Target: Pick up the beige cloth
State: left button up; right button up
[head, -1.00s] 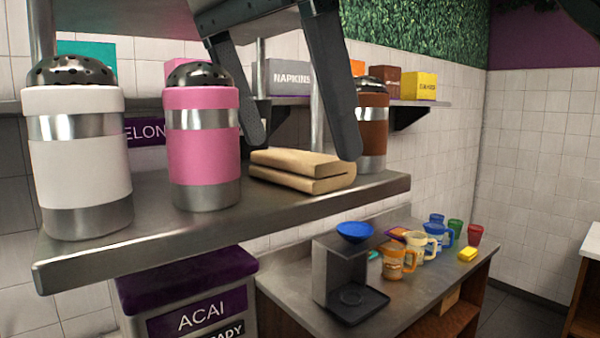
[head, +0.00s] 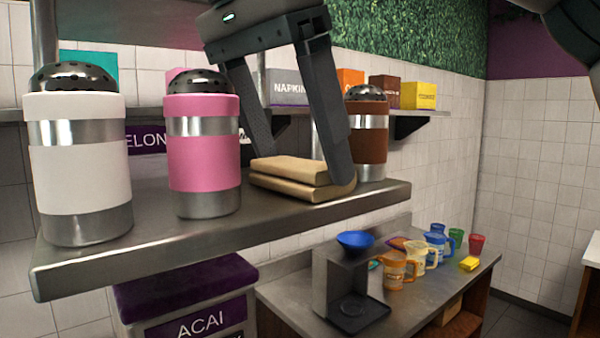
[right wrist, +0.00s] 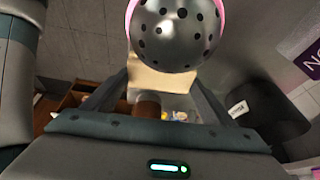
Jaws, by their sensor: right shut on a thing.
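The beige cloth (head: 290,186) is a folded stack lying on the steel shelf (head: 150,250), between the pink shaker (head: 202,155) and the brown shaker (head: 369,135). My right gripper (head: 304,170) comes down from above and is shut on the cloth. One finger is at its right end; the other tip is partly hidden behind it. In the right wrist view the cloth (right wrist: 160,80) shows between the fingers, partly covered by a perforated shaker lid (right wrist: 178,30). My left gripper is not in view.
A white shaker (head: 78,165) stands at the left of the shelf. Behind, a rear shelf holds a napkins box (head: 287,88) and a yellow box (head: 418,95). Below are a counter with several mugs, a blue bowl (head: 355,240) on a stand, and an acai container (head: 190,285).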

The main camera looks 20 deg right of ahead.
aim_at(297, 163)
jog(key=shift+r, duration=0.15)
jog(key=shift+s+r, duration=0.1)
jog(key=shift+r, duration=0.1)
notch_tip(297, 163, up, 7)
jog(key=p, duration=0.2)
jog(key=shift+p, duration=0.35)
jog(key=s+d+p, duration=0.2)
jog(key=s+d, duration=0.1)
jog(key=s, duration=0.6)
jog(key=s+d+p, duration=0.3)
jog(key=s, duration=0.6)
jog(key=shift+s+d+f, duration=0.25)
jog(key=shift+d+f, duration=0.15)
jog(key=shift+o, duration=0.6)
